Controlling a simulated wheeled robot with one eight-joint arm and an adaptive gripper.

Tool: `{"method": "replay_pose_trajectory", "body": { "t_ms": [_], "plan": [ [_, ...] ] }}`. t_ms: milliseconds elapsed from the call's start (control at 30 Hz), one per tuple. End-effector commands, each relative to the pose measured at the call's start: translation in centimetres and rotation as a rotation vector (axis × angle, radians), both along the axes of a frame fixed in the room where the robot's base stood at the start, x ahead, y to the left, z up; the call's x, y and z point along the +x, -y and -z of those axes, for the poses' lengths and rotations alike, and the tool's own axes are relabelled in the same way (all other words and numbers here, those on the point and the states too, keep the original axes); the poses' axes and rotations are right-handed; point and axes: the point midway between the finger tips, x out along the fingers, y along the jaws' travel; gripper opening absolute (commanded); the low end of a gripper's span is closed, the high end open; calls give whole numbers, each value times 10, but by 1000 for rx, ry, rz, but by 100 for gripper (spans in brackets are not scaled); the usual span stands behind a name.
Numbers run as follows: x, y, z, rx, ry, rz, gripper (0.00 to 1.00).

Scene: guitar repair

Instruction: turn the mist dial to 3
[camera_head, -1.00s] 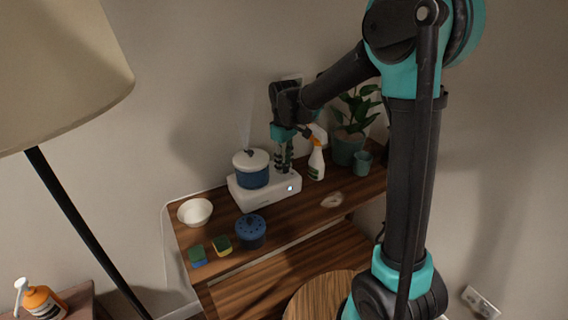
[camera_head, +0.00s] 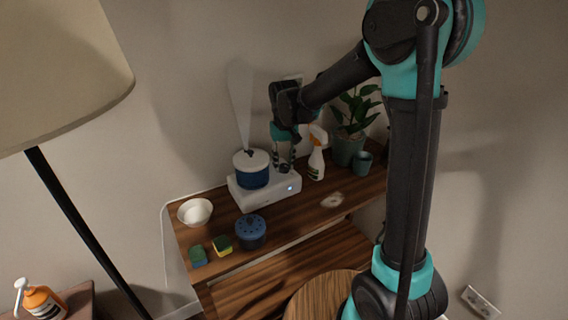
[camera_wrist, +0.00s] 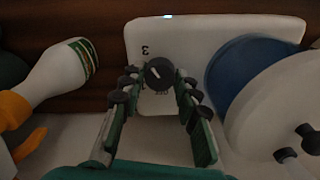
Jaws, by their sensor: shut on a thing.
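The mist dial (camera_wrist: 158,73) is a small dark round knob with a pale pointer line, on top of a white humidifier base (camera_head: 256,201). In the wrist view, a "3" is printed on the base (camera_wrist: 190,35) above and left of the dial, and "OFF" below it. The pointer line slants toward the upper left, near the "3" side. My gripper (camera_wrist: 160,77) reaches down from above with its fingertips on either side of the dial, shut on it. In the head view my gripper (camera_head: 284,167) stands over the base's right part.
A blue pot-like tank with white lid (camera_head: 251,169) stands on the base, left of my gripper. A spray bottle (camera_head: 316,163) stands close to the right, with a plant pot (camera_head: 346,150) and green cup (camera_head: 362,163) beyond. A white bowl (camera_head: 195,212) and blue container (camera_head: 250,232) sit left and in front.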

Motion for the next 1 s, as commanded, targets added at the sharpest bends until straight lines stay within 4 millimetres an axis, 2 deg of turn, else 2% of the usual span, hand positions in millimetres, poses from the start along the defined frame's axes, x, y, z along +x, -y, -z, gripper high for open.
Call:
{"method": "replay_pose_trajectory", "body": {
  "t_ms": [433, 467, 600, 1000],
  "plan": [
    [1, 0, 0, 0, 1, 10, 2],
    [1, 0, 0, 0, 1, 10, 34],
    [0, 0, 0, 0, 1, 9, 51],
    [0, 0, -6, 0, 0, 9, 52]
  ]
}}
